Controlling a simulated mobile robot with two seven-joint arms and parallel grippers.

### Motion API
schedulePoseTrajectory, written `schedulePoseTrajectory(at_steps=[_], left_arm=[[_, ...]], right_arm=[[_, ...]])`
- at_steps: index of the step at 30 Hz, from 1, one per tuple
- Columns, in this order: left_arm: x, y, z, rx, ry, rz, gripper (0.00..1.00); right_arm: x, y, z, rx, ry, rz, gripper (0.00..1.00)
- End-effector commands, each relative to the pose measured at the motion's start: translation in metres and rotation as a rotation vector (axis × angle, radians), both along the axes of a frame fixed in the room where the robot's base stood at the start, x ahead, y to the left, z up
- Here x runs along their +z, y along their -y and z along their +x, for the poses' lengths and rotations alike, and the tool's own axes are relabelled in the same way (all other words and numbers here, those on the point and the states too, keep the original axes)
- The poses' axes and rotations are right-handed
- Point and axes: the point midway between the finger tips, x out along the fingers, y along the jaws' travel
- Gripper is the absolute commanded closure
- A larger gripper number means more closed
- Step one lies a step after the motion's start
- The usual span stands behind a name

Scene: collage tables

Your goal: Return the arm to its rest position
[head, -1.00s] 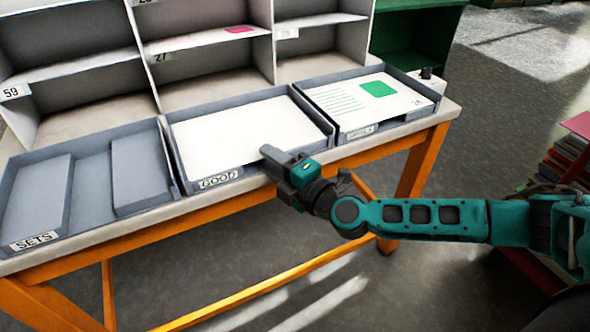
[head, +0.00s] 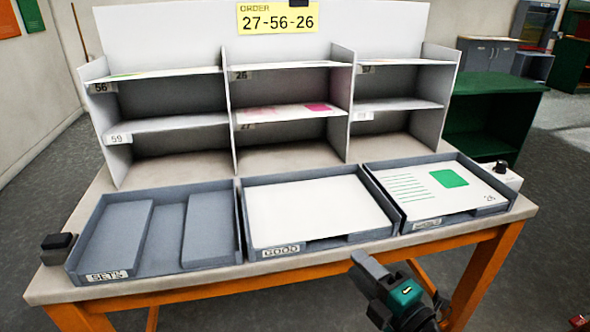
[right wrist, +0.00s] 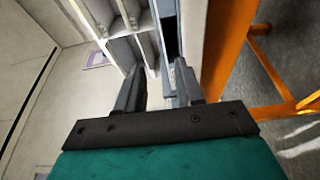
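My right gripper (head: 362,264) is in front of the table's front edge at the lower right of the head view, below the GOOD tray (head: 254,254) and apart from it. In the right wrist view its two fingers (right wrist: 158,88) stand apart with nothing held between them. The GOOD tray holds a blank white sheet (head: 318,210). The tray to its right (head: 405,226) holds a sheet (head: 410,190) with a green square and the number 26. The SETS tray (head: 75,240) at the left shows no sheet. My left gripper is not in view.
A shelf unit (head: 345,110) with numbered compartments stands on the table (head: 170,292), under a yellow order sign (head: 277,19) reading 27-56-26. A pink-marked sheet (head: 288,115) lies in compartment 27. A black button box (head: 59,247) is at the left.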

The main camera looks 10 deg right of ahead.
Motion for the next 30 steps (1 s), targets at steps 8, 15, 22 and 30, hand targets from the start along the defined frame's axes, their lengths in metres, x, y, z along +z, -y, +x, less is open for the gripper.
schedulePoseTrajectory(at_steps=[8,15,22,30], left_arm=[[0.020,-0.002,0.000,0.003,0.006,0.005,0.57],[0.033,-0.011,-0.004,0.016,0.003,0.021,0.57],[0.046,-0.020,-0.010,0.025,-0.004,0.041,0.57],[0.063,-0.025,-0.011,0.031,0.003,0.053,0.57]], right_arm=[[0.027,-0.061,-0.021,0.170,-0.064,0.307,0.63],[0.043,-0.109,-0.045,0.290,-0.258,0.641,0.63],[0.028,-0.115,-0.060,0.190,-0.521,0.888,0.63],[-0.024,-0.071,-0.090,-0.222,-0.797,1.160,0.63]])
